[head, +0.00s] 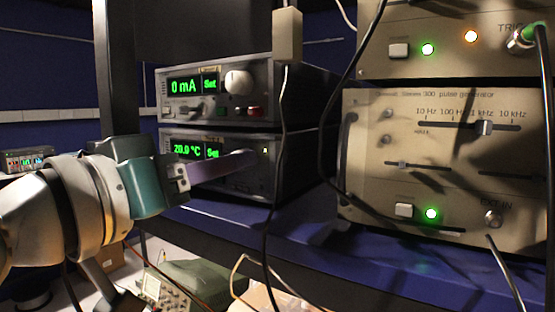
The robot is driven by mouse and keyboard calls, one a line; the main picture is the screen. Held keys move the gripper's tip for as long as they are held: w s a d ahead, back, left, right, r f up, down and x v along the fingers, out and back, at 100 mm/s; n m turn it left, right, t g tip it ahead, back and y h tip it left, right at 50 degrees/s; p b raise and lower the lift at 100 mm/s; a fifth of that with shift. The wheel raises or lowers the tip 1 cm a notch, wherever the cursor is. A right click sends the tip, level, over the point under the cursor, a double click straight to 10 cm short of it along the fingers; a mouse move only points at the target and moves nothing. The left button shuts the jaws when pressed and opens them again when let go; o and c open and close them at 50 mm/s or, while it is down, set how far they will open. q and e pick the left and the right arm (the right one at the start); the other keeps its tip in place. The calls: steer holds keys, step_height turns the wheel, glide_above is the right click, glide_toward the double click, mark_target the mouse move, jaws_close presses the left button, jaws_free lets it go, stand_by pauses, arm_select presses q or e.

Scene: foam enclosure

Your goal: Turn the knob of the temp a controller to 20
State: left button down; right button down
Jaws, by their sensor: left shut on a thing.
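The temp controller (228,140) is the lower of two stacked grey units left of centre in the head view. Its green display (193,151) shows a Celsius value that looks like 20.9 or 28.9, with "Set" beside it. My left gripper (245,159) comes in from the left, its long fingers reaching across the front panel. It is shut on the controller's knob, which the fingertips mostly hide. A small lit indicator shows just right of the fingertips. My right gripper is not in view.
A second unit (252,75) reading 0 mA, with a pale knob (239,82), sits on top. A pulse generator (440,165) stands to the right. Black cables (277,190) hang in front of the blue shelf (300,232). A dark post (115,70) rises beside my arm.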

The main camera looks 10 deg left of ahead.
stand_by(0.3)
arm_select(q)
steer(key=c, duration=0.6)
jaws_free()
steer(key=shift+s, duration=0.1)
steer(key=shift+b+v, duration=0.8)
steer(key=shift+v, duration=4.05)
